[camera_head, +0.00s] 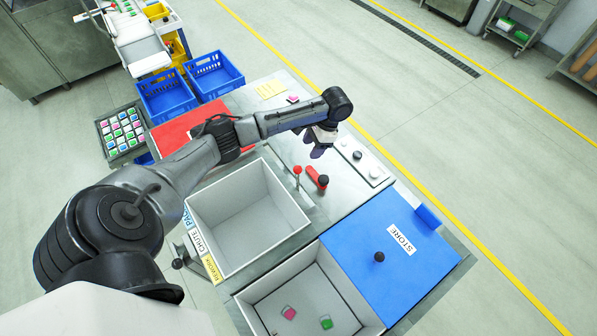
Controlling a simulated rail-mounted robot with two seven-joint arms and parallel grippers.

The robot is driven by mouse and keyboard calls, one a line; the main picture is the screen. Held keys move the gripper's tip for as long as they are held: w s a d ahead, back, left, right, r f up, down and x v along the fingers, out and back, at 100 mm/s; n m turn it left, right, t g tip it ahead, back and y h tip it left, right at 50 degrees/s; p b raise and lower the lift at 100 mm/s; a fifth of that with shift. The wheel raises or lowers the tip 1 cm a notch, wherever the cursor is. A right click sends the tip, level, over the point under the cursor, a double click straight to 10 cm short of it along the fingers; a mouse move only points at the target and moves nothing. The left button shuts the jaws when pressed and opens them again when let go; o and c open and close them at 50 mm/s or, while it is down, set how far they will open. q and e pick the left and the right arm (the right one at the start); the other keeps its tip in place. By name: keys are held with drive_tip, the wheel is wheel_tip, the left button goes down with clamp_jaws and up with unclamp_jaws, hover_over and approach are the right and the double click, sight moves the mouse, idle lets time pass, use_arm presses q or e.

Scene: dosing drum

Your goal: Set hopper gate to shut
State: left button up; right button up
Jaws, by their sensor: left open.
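My left arm reaches in from the left over the bench. Its gripper (318,152) points down above the grey worktop, near the control plate, and is open with nothing seen in it. Just below it in the picture are a red lever with a black knob (316,178) and a thin upright rod with a red ball (297,170). No label names the hopper gate, so I cannot tell for sure which part it is. The gripper looks apart from both levers. My right gripper is out of view.
A white open bin (247,235) stands beside the levers, with a CHUTE label at its left. A control plate (362,162) carries knobs. Blue crates (213,76) stand behind.

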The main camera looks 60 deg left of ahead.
sight(298, 172)
use_arm(q)
drive_tip(key=shift+n, duration=0.5)
drive_tip(key=x, duration=1.3)
drive_tip(key=shift+a+f+p, duration=0.1)
drive_tip(key=shift+f+p, duration=0.25)
drive_tip(key=shift+p, duration=0.05)
clamp_jaws()
